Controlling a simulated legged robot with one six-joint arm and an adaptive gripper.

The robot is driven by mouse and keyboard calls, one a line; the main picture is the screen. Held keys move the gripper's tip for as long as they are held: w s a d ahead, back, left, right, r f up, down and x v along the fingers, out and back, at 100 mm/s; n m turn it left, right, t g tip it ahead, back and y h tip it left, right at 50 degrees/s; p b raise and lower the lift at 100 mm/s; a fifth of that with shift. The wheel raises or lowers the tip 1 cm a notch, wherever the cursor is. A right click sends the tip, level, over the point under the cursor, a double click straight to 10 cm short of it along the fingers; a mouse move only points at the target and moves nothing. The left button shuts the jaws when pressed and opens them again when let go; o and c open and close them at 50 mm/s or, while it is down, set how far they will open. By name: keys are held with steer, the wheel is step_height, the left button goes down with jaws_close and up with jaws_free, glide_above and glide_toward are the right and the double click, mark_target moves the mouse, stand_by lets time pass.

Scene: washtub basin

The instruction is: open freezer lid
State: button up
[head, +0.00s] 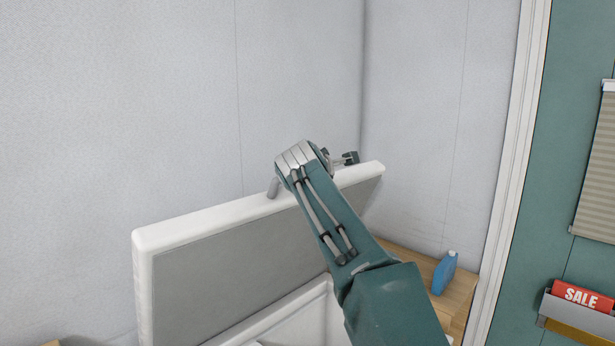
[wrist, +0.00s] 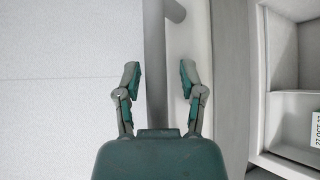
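The freezer lid (head: 250,265) stands raised, its grey inner panel and white rim in view. Its grey handle (head: 273,188) shows as a short stub at the top edge; my arm hides the rest. My gripper (head: 350,158) is at the lid's top edge, partly hidden by my wrist. In the wrist view my gripper (wrist: 160,80) has its two fingers spread. The handle bar (wrist: 154,45) runs between them with gaps on both sides. The open freezer body (head: 305,315) shows below the lid, and its white inside (wrist: 283,55) is at right in the wrist view.
A wooden cabinet (head: 458,300) with a blue bottle (head: 444,273) stands right of the freezer. Grey walls (head: 300,70) meet in a corner behind the lid. A rack (head: 580,315) with a red SALE sign (head: 581,296) hangs at far right.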

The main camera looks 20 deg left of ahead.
steer(key=shift+s, duration=0.1)
stand_by(0.3)
steer(key=v, duration=1.1)
steer(key=shift+s, duration=0.35)
steer(key=shift+d+r, duration=0.1)
steer(key=s+d+f+m+g+h, duration=0.15)
steer(key=d+f+m, duration=0.25)
steer(key=d, duration=0.6)
steer(key=s+d+f+m+g+h, duration=0.1)
steer(key=s+d+f+m+h, duration=0.15)
steer(key=d+m, duration=0.45)
steer(key=s+d+f+m+g+h, duration=0.15)
steer(key=d+f, duration=0.25)
steer(key=d, duration=0.8)
steer(key=s+d+f+m+g, duration=0.1)
steer(key=s+d+f+m, duration=0.5)
steer(key=s, duration=0.4)
steer(key=s+d+f+m+g, duration=0.2)
steer(key=s+d+f+m, duration=0.5)
steer(key=s+f, duration=0.3)
steer(key=shift+d+f+m+g, duration=0.3)
steer(key=shift+f+m, duration=0.15)
steer(key=shift+f, duration=0.35)
